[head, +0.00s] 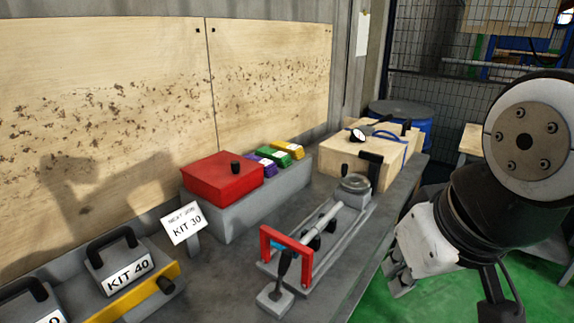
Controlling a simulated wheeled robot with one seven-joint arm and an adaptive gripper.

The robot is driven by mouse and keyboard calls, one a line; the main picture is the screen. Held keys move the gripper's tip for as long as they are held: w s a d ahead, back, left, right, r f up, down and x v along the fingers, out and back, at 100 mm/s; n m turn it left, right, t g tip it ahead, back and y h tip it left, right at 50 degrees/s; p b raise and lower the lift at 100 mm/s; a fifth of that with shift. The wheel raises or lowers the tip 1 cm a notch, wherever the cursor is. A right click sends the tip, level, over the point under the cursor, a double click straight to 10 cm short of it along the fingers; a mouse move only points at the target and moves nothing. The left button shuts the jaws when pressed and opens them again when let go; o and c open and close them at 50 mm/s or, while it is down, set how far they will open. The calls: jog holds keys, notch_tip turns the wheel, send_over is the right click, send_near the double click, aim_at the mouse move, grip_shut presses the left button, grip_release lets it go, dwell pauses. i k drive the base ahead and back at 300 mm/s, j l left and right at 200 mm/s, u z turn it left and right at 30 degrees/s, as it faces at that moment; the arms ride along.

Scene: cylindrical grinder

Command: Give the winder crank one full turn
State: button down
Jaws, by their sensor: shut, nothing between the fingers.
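I cannot single out the winder crank with certainty. A narrow bench fixture has a red U-shaped frame (287,252) at its near end and a pale roller (323,220) along its rails. At its far end are a round grey cup (356,183) and a black upright grip (371,158), which could be the crank. A black lever (284,265) stands on a small grey block in front of the red frame. My gripper (397,272) is right of the bench, partly hidden by my wrist. It is shut and empty, apart from the fixture.
A wooden box (350,163) with a blue cord stands behind the fixture. A red box (222,180) and coloured packs (288,149) sit on a grey block at the back. A KIT 30 sign (186,223) and KIT 40 weight (128,275) are left. Green floor (386,300) is open right of the bench.

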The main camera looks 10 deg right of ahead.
aim_at(353, 182)
jog(key=k+j+z, duration=0.6)
jog(key=j, duration=0.2)
jog(key=i+l+z, duration=0.4)
jog(key=i, duration=0.4)
jog(key=i+z, duration=0.4)
jog(key=i, duration=0.45)
jog(key=i+l+u, duration=0.1)
jog(key=i+u, duration=0.3)
jog(key=i+l+u, duration=0.2)
jog(key=u, duration=0.25)
jog(key=i+l+u, duration=0.65)
jog(key=l+u, duration=0.2)
jog(key=j, duration=0.1)
